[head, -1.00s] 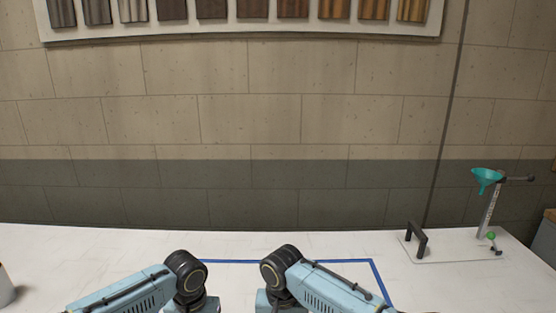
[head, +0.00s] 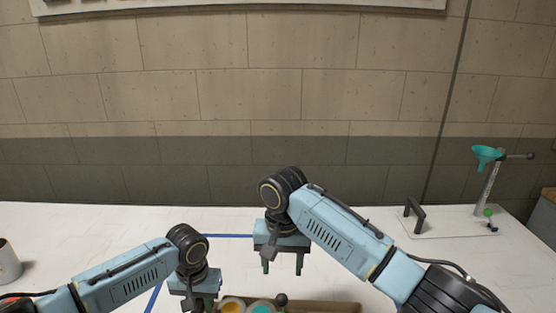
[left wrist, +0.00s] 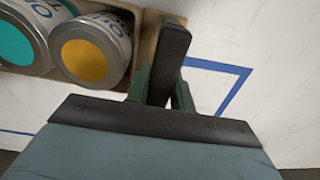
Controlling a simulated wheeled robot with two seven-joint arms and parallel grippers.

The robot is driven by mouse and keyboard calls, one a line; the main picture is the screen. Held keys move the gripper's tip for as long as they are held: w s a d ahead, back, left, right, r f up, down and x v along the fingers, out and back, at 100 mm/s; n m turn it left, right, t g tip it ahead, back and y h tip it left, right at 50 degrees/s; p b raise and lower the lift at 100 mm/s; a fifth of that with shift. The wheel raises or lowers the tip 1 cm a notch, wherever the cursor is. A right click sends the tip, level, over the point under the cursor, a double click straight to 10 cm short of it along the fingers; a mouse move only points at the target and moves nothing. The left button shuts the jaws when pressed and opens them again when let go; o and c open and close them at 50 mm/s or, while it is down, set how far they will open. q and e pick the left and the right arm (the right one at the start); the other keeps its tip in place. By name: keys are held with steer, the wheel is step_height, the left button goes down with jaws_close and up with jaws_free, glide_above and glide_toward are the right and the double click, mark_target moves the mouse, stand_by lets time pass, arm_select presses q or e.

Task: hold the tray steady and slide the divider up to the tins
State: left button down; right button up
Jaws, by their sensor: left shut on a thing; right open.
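The wooden tray (head: 335,307) shows at the bottom edge of the head view, mostly cut off. An orange-topped tin (head: 233,304) and a teal-topped tin (head: 262,307) stand in its left part. A dark knob (head: 281,299), perhaps the divider's, stands just right of the teal tin. In the left wrist view the tray (left wrist: 147,28) holds the orange tin (left wrist: 88,58) and teal tin (left wrist: 18,42). My left gripper (left wrist: 163,92) is shut on a dark upright handle (left wrist: 170,55) at the tray's end. My right gripper (head: 283,265) is open and empty, above the tray's far side.
A blue taped outline (head: 228,236) marks the white table around the tray. A stand with a teal funnel (head: 487,155) and a plate with a black handle (head: 415,215) are at the back right. A cup (head: 8,262) stands at the left edge.

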arm_select(q)
steer(key=c, duration=1.1)
jaws_free()
